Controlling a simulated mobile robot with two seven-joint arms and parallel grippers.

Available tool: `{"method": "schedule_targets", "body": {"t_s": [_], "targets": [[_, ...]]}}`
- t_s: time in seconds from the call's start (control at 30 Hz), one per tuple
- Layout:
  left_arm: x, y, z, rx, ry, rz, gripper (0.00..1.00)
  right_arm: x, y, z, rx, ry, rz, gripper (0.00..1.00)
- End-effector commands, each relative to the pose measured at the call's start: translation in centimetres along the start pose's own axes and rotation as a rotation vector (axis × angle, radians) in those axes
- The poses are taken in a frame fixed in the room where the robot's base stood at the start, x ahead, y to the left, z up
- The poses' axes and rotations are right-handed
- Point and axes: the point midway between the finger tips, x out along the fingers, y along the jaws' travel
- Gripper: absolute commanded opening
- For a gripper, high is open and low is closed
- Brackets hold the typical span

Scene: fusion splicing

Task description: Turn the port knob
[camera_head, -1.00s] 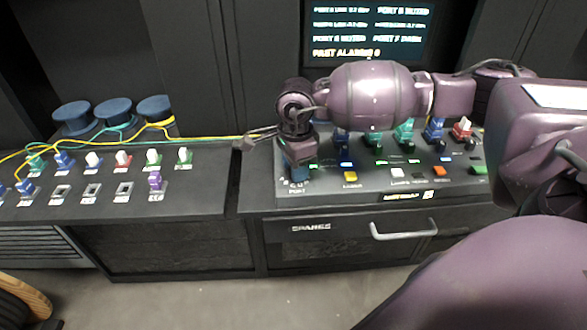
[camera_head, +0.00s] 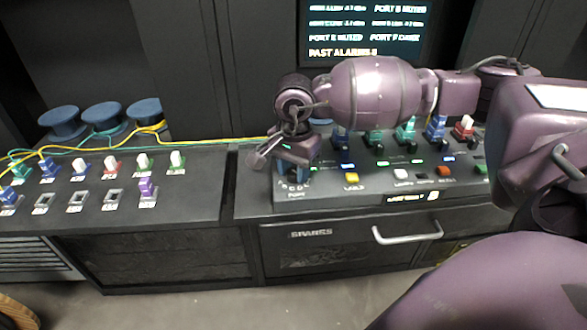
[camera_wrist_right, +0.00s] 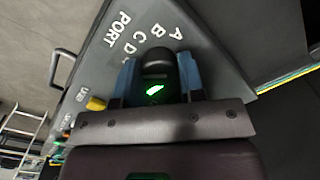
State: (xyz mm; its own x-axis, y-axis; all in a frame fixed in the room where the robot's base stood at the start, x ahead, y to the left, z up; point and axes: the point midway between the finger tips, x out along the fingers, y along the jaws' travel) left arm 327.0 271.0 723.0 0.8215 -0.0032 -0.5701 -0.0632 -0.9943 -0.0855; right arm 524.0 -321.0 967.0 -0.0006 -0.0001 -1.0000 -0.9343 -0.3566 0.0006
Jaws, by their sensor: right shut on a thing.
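The port knob (camera_wrist_right: 157,64) is a dark round knob with a lit green mark, on the sloped panel beside the printed PORT and A B C D letters in the right wrist view. My right gripper's two blue fingers stand on either side of the knob, shut on it. In the head view my right gripper (camera_head: 292,171) points down at the left end of the console (camera_head: 322,194), and its wrist hides the knob there. Which letter the knob points at cannot be told. My left gripper is not in view.
Several coloured connectors (camera_head: 407,131) and a yellow button (camera_head: 351,178) sit on the console to the right of the gripper. A screen (camera_head: 366,30) stands behind. A left bench (camera_head: 190,195) holds more connectors, blue spools (camera_head: 103,116) and yellow and green fibres.

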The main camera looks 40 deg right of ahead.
Motion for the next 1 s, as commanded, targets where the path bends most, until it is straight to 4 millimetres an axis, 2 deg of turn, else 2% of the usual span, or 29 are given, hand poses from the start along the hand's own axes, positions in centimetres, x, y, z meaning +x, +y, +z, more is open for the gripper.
{"method": "schedule_targets", "body": {"t_s": [0.37, 0.4, 0.53, 0.83, 1.0], "targets": [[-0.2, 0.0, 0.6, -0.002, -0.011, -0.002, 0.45, -0.1, 0.0, 0.0, -0.003, 0.001, -0.002, 0.13], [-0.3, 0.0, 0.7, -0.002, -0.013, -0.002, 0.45, -0.1, 0.0, 0.0, -0.002, 0.001, -0.002, 0.41], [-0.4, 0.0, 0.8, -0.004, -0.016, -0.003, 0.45, -0.1, 0.0, 0.0, -0.002, 0.0, -0.001, 0.61], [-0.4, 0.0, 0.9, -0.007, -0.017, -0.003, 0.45, -0.1, 0.0, 0.0, -0.002, 0.0, -0.001, 0.62], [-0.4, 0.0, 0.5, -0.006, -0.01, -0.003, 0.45, -1.6, 0.0, -0.1, -0.001, 0.001, -0.004, 0.62]]}}
